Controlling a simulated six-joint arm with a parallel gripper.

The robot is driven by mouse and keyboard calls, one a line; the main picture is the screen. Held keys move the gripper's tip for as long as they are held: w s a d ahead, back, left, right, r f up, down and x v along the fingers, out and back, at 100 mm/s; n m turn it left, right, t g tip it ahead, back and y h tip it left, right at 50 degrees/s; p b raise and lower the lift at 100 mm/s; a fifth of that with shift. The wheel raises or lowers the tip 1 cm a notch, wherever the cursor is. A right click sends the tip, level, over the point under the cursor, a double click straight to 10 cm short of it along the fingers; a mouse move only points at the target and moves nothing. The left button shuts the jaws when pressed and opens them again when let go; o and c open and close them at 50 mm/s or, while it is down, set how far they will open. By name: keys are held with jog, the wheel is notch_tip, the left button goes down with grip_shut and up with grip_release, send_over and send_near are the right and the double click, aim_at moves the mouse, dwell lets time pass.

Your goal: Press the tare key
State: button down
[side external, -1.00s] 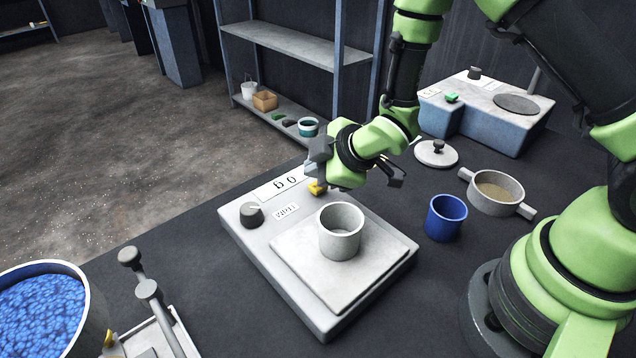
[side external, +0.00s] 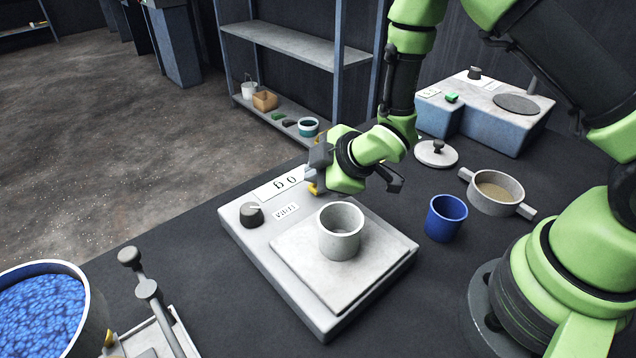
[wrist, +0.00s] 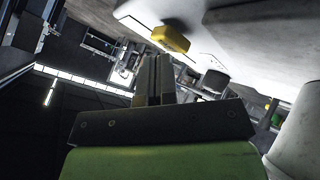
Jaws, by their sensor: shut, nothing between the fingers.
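The scale (side external: 270,262) is a light grey box with a display panel (side external: 279,184), a dark knob and a square pan. Its yellow key (side external: 312,188), apparently the tare key, is mostly hidden by my gripper (side external: 318,172) in the side view. In the wrist view the yellow key (wrist: 171,39) sticks out from the pale scale face, just beyond and slightly right of my fingertips (wrist: 154,60). The fingers are together and empty. I cannot tell whether they touch the key. A grey cup (side external: 340,236) stands upright on the pan (side external: 300,272).
A blue cup (side external: 445,218), a two-handled pan (side external: 496,192) and a knobbed lid (side external: 436,154) stand right of the scale. A blue-grey machine (side external: 490,112) with a green button is behind. A container of blue granules (side external: 88,300) is front left. Shelves (side external: 285,45) stand behind.

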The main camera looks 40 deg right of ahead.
jog(key=shift+f, duration=0.3)
jog(key=shift+r, duration=0.15)
dwell(0.4)
jog(key=shift+r, duration=0.7)
jog(key=shift+r, duration=2.55)
